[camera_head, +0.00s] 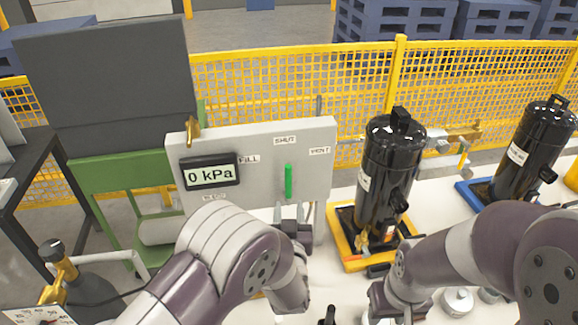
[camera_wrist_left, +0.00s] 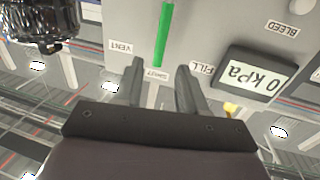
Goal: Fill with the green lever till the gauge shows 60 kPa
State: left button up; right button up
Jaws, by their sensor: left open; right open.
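The green lever (camera_head: 288,181) stands upright on the grey panel (camera_head: 255,195), its tip toward the SHUT label (camera_head: 285,140). FILL is to its left and VENT to its right. The gauge (camera_head: 210,172) reads 0 kPa. My left gripper (camera_head: 290,214) is just below the lever in the head view. In the left wrist view, where the panel appears upside down, its open fingers (camera_wrist_left: 160,68) point toward the lever (camera_wrist_left: 163,35), with nothing held between them. My right gripper (camera_head: 377,300) is low in the head view, partly hidden by its arm, open.
A black compressor (camera_head: 385,175) stands in a yellow tray (camera_head: 335,225) right of the panel. Another black compressor (camera_head: 535,150) stands on a blue tray farther right. A yellow mesh fence (camera_head: 290,85) runs behind.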

aim_at(289, 179)
pick_arm(q)
jog(key=w+p, duration=0.1)
jog(key=w, duration=0.2)
jog(key=w+p, duration=0.1)
jog(key=w, duration=0.3)
jog(key=w+p, duration=0.1)
jog(key=w, duration=0.2)
jog(key=shift+w+r, duration=0.2)
jog(key=shift+r, duration=0.05)
jog(key=shift+w+a+r, duration=0.15)
jog(key=shift+w+r, duration=0.1)
jog(key=shift+w+f, duration=0.2)
jog(key=shift+w, duration=0.05)
grip_shut()
pick_arm(e)
jog(key=r, duration=0.2)
jog(key=s+r, duration=0.1)
jog(key=shift+r, duration=0.4)
